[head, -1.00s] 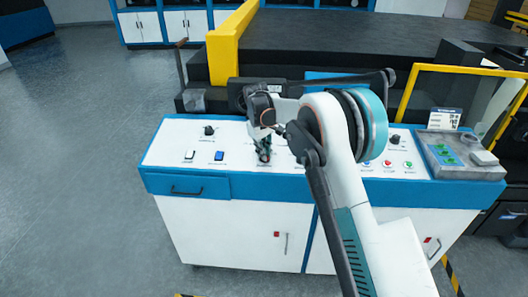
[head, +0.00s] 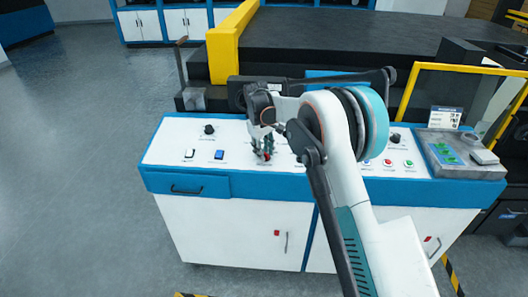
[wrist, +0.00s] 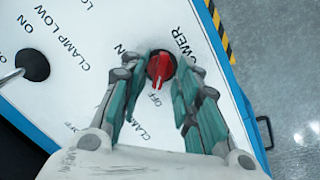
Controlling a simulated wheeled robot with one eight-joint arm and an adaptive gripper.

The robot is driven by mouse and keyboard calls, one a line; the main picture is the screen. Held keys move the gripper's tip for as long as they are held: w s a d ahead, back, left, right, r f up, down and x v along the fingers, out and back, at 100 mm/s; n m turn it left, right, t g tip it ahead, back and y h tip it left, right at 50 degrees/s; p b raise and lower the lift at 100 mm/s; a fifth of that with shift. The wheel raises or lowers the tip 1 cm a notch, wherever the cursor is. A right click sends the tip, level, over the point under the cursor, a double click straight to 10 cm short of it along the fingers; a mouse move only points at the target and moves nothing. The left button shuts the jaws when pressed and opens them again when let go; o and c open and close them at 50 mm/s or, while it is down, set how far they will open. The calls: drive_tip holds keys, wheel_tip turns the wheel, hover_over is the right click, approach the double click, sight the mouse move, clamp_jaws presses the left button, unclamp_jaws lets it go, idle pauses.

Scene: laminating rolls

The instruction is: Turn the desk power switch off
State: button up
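The power switch is a red rotary knob (wrist: 160,68) on the white desk top, next to a printed "POWER" label. In the wrist view its ridge runs roughly up and down, the lower end near an "OFF" label. In the head view a bit of the red knob (head: 267,157) shows at my fingertips. My gripper (wrist: 161,75) is open, with one finger on each side of the knob, very close to it. I cannot tell whether either finger touches it. The gripper also shows from above in the head view (head: 263,153).
A black knob (wrist: 33,65) with a lever stands left in the wrist view. A grey control box (head: 460,155) sits at the right end.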

wheel_tip(320, 180, up, 12)
drive_tip(key=s+a, duration=0.1)
drive_tip(key=shift+f, duration=0.25)
drive_tip(key=s+d+r+m+t+y+b, duration=0.1)
drive_tip(key=s+d+r+m, duration=0.1)
drive_tip(key=s+d+r, duration=0.7)
drive_tip(key=s+d+r+m+t, duration=0.2)
drive_tip(key=s+d+r, duration=0.4)
drive_tip(key=s, duration=0.4)
drive_tip(key=s+d+f+m+t, duration=0.1)
drive_tip(key=s+d+f, duration=0.2)
drive_tip(key=s, duration=0.5)
drive_tip(key=s+d+f+m+t, duration=0.1)
drive_tip(key=s+d+f+m, duration=0.1)
drive_tip(key=s, duration=0.6)
drive_tip(key=s+d+f+m+t+b, duration=0.1)
drive_tip(key=s+d+f, duration=0.3)
drive_tip(key=s, duration=0.4)
drive_tip(key=shift+d+f+m, duration=0.3)
drive_tip(key=shift+d+f, duration=0.05)
drive_tip(key=shift+f, duration=0.25)
